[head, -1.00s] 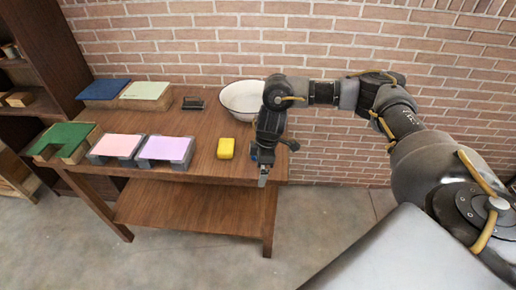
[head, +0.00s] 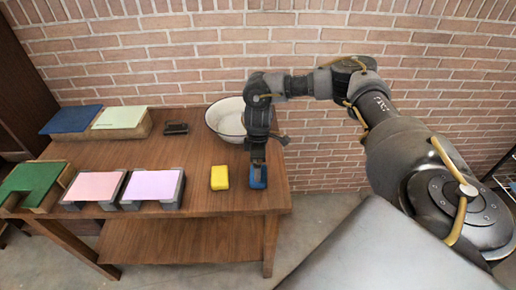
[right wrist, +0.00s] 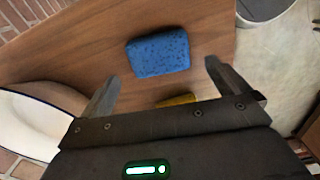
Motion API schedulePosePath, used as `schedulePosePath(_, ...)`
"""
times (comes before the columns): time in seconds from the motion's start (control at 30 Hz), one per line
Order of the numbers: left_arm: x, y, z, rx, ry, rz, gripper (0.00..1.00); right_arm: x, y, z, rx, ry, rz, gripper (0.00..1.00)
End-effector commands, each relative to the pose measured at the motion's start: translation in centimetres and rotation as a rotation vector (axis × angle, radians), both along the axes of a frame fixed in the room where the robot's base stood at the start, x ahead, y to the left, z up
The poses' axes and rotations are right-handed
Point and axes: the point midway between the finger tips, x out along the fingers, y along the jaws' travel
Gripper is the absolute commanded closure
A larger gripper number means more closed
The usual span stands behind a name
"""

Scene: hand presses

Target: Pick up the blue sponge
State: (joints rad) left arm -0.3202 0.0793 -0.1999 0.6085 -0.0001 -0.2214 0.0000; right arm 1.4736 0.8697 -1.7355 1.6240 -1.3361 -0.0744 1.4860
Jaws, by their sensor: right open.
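The blue sponge (head: 259,181) lies on the wooden table near its right end, partly hidden behind my right gripper (head: 257,163) in the head view. In the right wrist view the blue sponge (right wrist: 158,54) lies flat on the table, ahead of the open fingers. My right gripper (right wrist: 160,82) is open and empty, above the table, with the sponge lying between the lines of its two fingers and apart from them. My left gripper is not in view.
A yellow sponge (head: 219,177) lies just left of the blue one. A white bowl (head: 226,117) stands behind. A dark stapler-like object (head: 176,128) and several coloured pads on blocks, such as a lilac one (head: 153,186), fill the left. The table's right edge is close.

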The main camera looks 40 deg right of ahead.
Motion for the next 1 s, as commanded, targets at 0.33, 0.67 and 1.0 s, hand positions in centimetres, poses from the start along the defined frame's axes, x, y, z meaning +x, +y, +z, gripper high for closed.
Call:
schedulePosePath(0.33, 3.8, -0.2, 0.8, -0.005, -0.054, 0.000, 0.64, -0.1, -0.1, -1.7, -0.001, 0.001, -0.002, 0.00)
schedulePosePath(0.67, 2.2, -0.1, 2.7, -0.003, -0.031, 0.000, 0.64, -0.1, -0.2, -6.0, -0.001, 0.001, -0.002, 0.00)
schedulePosePath(1.0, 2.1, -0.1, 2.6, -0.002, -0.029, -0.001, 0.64, 0.0, -0.2, -6.6, 0.000, -0.001, -0.002, 0.05)
